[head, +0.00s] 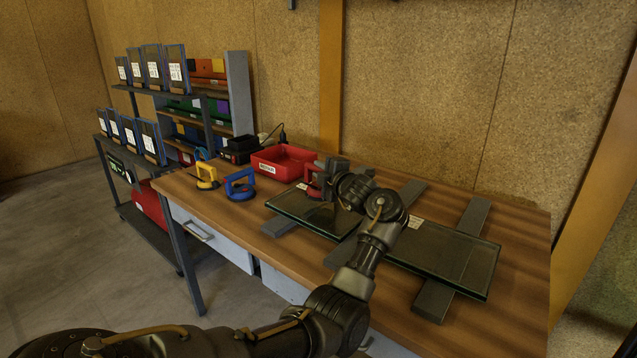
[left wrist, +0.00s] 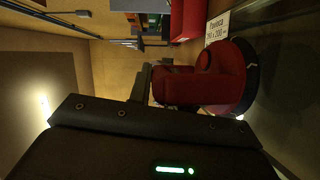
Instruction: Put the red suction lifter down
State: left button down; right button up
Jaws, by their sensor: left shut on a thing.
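The red suction lifter (head: 313,187) is at the far left part of the glass pane (head: 455,258), partly hidden by my gripper. My left gripper (head: 325,174) is shut on the lifter's handle. In the left wrist view the red lifter (left wrist: 208,82) fills the right middle, with its dark cup toward the glass. I cannot tell whether the cup touches the pane. The pane lies flat across grey support bars on the wooden bench (head: 520,235). My right gripper is not in view.
A blue lifter (head: 240,186) and a yellow lifter (head: 206,177) stand on the bench's left end. A red tray (head: 285,162) is behind the glass. Black boxes (head: 239,148) stand at the back left. A shelf rack (head: 165,110) with small framed panes is beyond. The bench's right end is clear.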

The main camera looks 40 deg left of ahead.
pick_arm(q)
jog(key=shift+w+a+f, duration=0.1)
jog(key=shift+w+f, duration=0.05)
jog(key=shift+f, duration=1.65)
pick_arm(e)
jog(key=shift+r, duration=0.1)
pick_arm(q)
jog(key=c, duration=1.3)
grip_release()
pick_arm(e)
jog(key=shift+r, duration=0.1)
pick_arm(q)
jog(key=v, duration=1)
jog(key=shift+d, duration=0.3)
jog(key=shift+s+d+r, duration=0.15)
jog(key=shift+s+d, duration=0.2)
jog(key=shift+d, duration=0.25)
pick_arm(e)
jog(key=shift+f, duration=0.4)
